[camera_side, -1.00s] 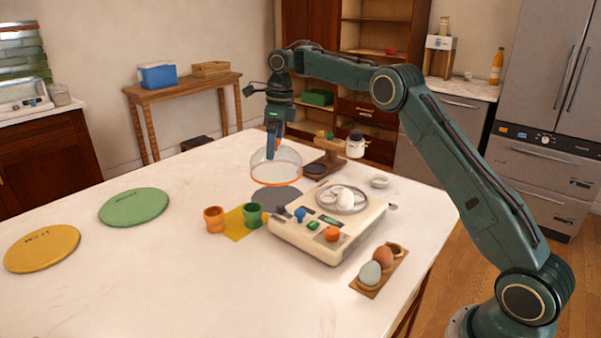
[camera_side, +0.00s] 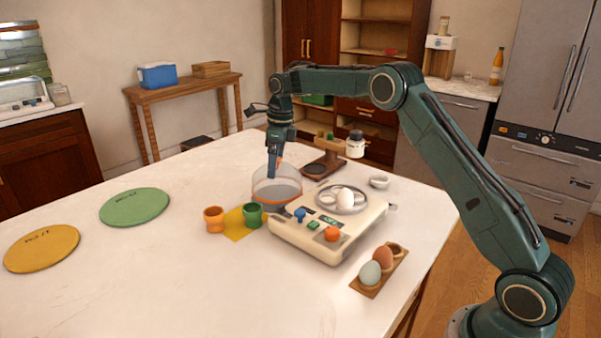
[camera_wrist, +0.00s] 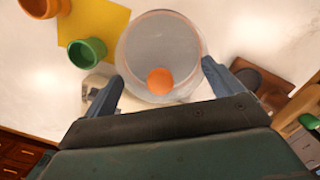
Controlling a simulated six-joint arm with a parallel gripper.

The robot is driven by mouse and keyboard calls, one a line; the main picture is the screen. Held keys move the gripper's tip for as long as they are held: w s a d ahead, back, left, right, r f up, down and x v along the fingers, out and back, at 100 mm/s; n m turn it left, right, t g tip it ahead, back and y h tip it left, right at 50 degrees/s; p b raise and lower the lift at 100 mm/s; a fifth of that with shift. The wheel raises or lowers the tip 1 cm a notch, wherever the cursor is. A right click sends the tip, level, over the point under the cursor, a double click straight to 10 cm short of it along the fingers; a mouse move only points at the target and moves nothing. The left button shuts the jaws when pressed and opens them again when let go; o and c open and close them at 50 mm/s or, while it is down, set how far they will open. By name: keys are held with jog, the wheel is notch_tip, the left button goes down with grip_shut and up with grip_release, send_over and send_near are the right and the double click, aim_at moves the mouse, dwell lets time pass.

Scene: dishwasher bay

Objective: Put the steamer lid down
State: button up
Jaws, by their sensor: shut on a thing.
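The steamer lid (camera_side: 277,198) is a clear dome with an orange rim and an orange knob. In the side view it is over the grey round mat (camera_side: 281,190), low at the table top; I cannot tell whether its rim touches. My gripper (camera_side: 273,170) points down and is shut on the lid's knob. In the wrist view the clear lid (camera_wrist: 160,45) and its orange knob (camera_wrist: 160,81) show between the fingers of my gripper (camera_wrist: 161,76). The steamer (camera_side: 325,228), cream with a round tray holding a white egg (camera_side: 346,199), stands right of the lid.
An orange cup (camera_side: 214,219) and a green cup (camera_side: 252,214) stand by a yellow mat (camera_side: 236,229), left of the lid. A wooden stand (camera_side: 326,164) is behind it. An egg holder (camera_side: 367,289) lies front right.

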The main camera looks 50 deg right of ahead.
jog(key=shift+f, duration=1.2)
jog(key=shift+f, duration=0.15)
jog(key=o, duration=1.1)
jog(key=shift+s+d+r, duration=0.1)
jog(key=shift+s+r, duration=0.05)
jog(key=shift+r, duration=1.15)
jog(key=shift+s+d+r, duration=0.1)
jog(key=shift+r, duration=1.15)
jog(key=shift+s+d+r, duration=0.1)
jog(key=shift+s+r, duration=0.05)
jog(key=shift+r, duration=1.15)
